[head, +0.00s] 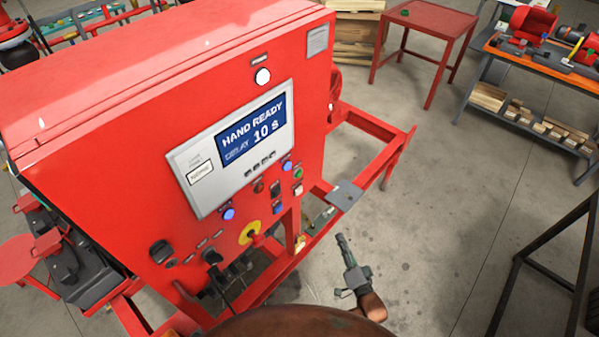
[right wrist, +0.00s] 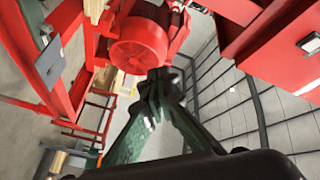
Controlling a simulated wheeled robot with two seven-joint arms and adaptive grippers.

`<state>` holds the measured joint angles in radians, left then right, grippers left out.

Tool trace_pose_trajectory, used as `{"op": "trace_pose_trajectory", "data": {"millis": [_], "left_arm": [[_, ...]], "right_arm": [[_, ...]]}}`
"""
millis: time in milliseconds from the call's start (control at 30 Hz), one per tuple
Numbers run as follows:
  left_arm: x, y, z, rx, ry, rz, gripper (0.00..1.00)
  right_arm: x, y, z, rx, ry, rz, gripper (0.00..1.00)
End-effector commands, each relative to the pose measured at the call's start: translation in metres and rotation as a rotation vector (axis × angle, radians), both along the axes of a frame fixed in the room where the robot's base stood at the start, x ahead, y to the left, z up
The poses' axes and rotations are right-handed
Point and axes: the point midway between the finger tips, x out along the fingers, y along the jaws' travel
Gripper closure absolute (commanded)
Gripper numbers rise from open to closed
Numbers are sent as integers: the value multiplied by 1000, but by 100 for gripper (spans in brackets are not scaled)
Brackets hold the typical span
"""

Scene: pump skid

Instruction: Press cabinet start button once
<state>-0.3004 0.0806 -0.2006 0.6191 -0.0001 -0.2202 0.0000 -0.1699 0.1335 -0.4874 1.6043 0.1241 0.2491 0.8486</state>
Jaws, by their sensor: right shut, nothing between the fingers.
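The red cabinet (head: 120,130) fills the left half of the head view. Its screen (head: 252,132) reads "HAND READY", "DELAY 10 S". Below the screen are several small controls, among them a green button (head: 298,173), a red one (head: 276,188) and lit blue ones (head: 287,166). Their labels are too small to read, so which is start cannot be told. My right gripper (head: 341,239) is shut and empty, to the lower right of these controls and apart from them. Its shut fingers also show in the right wrist view (right wrist: 160,78). My left gripper is not in view.
A small grey plate (head: 345,196) sits on the red frame beside the cabinet. A yellow-ringed knob (head: 250,232) and black switches are lower on the panel. A red round machine (right wrist: 140,45) shows in the right wrist view.

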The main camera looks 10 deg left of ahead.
Motion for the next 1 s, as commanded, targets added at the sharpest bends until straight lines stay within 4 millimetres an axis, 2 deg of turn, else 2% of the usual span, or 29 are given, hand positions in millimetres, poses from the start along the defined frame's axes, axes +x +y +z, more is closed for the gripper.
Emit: {"op": "trace_pose_trajectory", "data": {"millis": [33, 100, 300, 400, 500, 600, 700, 1000], "left_arm": [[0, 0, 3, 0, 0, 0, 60], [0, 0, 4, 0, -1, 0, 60], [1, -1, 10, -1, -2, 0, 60], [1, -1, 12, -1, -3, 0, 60], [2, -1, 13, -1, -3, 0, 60], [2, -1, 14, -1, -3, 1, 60], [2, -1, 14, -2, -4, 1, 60], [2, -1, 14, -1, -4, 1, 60]], "right_arm": [[2, 9, 36, 61, -46, 17, 100], [1, 20, 82, 153, -103, 44, 100], [-17, 41, 206, 405, -252, 144, 100], [-31, 45, 254, 509, -307, 195, 100], [-43, 47, 289, 587, -346, 236, 100], [-52, 47, 309, 634, -370, 262, 100], [-56, 47, 318, 655, -381, 275, 100], [-56, 47, 319, 658, -382, 276, 100]]}}
